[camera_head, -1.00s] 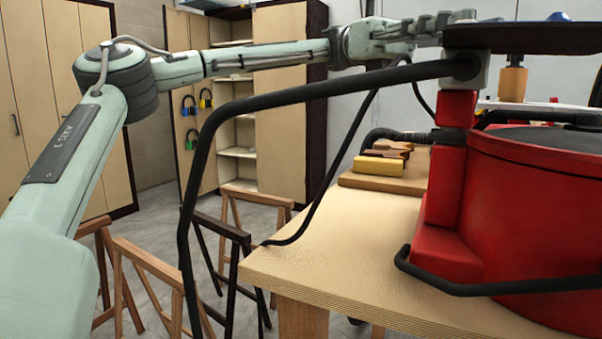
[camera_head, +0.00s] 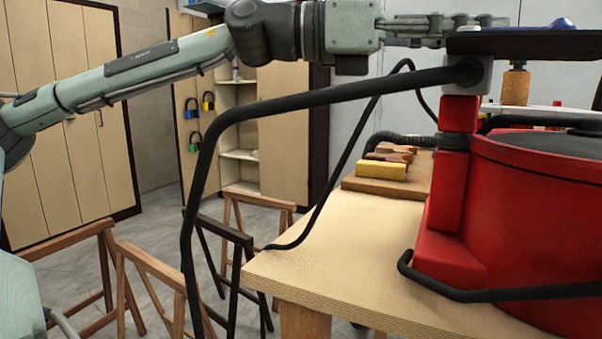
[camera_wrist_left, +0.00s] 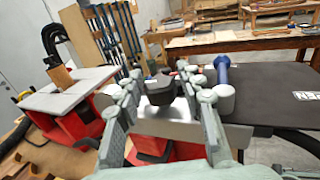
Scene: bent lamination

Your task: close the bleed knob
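My left gripper (camera_head: 485,21) is at the top of the head view, level with the black top plate (camera_head: 530,40) of the red machine (camera_head: 540,190). In the left wrist view my left gripper (camera_wrist_left: 162,76) is open, its fingers apart on either side of a dark knob-like part (camera_wrist_left: 160,88) on a pale metal block (camera_wrist_left: 165,120). I cannot tell whether the fingers touch it, or for certain that it is the bleed knob. A blue handle (camera_wrist_left: 222,70) stands to the right, beyond the right finger. My right gripper is not in view.
A black hose (camera_head: 300,98) arches across the head view from the machine's side. A yellow block (camera_head: 381,171) lies on a board on the wooden table (camera_head: 340,250). Sawhorses (camera_head: 150,270) stand left of the table. A red-and-white unit (camera_wrist_left: 70,100) is left of the gripper.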

